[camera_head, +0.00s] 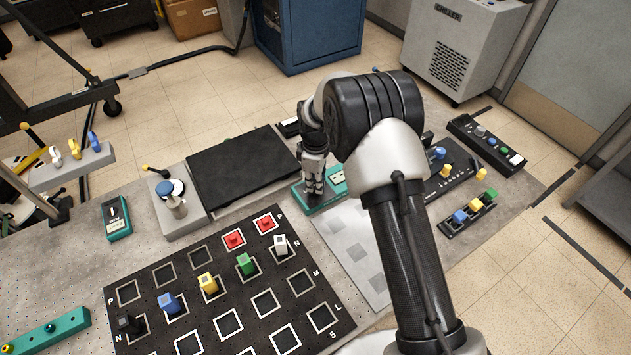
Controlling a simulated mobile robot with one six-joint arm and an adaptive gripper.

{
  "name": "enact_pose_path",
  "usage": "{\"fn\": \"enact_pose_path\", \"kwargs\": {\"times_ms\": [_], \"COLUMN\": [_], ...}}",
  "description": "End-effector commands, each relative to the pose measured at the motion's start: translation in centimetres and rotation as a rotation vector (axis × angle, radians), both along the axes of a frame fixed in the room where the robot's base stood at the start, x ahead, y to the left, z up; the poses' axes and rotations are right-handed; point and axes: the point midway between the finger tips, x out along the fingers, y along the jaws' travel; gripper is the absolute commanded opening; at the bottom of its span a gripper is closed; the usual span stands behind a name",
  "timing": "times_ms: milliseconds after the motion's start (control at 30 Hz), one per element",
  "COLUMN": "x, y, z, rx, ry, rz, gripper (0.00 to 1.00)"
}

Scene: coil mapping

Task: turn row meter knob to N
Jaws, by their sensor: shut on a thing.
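A teal box (337,178) with a pale panel on its right part lies on the table just behind the black board; I take it to be the row meter. My gripper (314,190) points down at the left part of this box. Its fingers are shut on the knob there. The fingers hide the knob, so its pointer and any N mark cannot be read. A second teal meter (117,218) with a dark dial face lies at the left, away from my gripper.
The black board (215,300) with white squares holds several coloured blocks and red pieces. A dark flat plate (240,175) lies left of my gripper. Control boxes (487,143) stand at right, beyond my arm.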

Motion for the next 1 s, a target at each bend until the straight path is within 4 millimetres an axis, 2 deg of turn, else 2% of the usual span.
{"fn": "enact_pose_path", "kwargs": {"times_ms": [1000], "x": [0.01], "y": [0.03], "z": [0.02], "rx": [0.001], "ry": [0.0], "rz": [-0.922], "gripper": [0.0]}}
